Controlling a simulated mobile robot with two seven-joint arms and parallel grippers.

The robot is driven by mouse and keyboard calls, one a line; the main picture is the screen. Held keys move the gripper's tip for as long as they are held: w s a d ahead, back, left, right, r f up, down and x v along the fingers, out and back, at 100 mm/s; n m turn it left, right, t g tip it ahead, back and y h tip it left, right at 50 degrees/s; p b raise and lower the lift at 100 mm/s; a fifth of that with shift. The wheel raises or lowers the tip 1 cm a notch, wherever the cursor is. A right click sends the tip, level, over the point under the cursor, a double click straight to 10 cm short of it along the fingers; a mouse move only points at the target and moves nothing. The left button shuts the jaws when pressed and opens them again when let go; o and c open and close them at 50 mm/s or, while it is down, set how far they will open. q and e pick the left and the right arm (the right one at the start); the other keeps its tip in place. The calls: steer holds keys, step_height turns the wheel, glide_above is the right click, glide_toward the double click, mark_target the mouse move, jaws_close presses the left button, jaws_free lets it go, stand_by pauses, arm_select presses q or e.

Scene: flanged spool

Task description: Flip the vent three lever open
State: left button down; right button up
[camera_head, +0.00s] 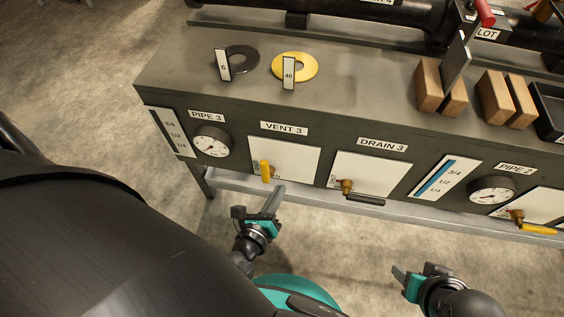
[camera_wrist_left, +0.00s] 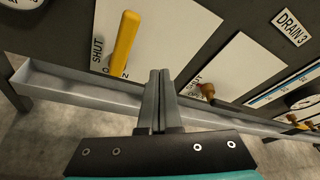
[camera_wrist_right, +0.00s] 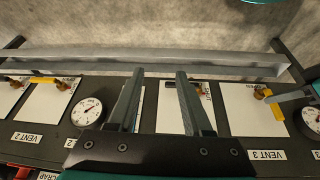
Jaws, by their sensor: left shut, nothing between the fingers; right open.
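The vent three lever (camera_head: 265,171) is a yellow handle on a white plate under the VENT 3 label (camera_head: 284,128). It stands roughly upright in the head view. In the left wrist view the lever (camera_wrist_left: 124,42) leans slightly, with the word SHUT beside it on the left. My left gripper (camera_head: 279,188) is shut and empty. Its tips (camera_wrist_left: 159,72) are just right of the lever's lower end in the left wrist view; contact cannot be told. My right gripper (camera_head: 398,272) is open and empty, away from the panel's lower right; its fingers show in the right wrist view (camera_wrist_right: 158,75).
The drain 3 lever (camera_head: 365,199) is black and lies sideways to the right. A grey rail (camera_head: 310,199) runs below the panel. A gauge (camera_head: 211,141) is left of vent 3. Washers (camera_head: 296,66) and wooden blocks (camera_head: 428,85) sit on top.

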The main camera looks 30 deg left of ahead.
arm_select(q)
steer(key=s, duration=0.5)
steer(key=shift+s+a+p, duration=0.3)
steer(key=shift+s, duration=0.1)
arm_select(e)
steer(key=shift+w+a+f, duration=0.15)
steer(key=shift+a+f, duration=0.05)
steer(key=shift+f, duration=0.7)
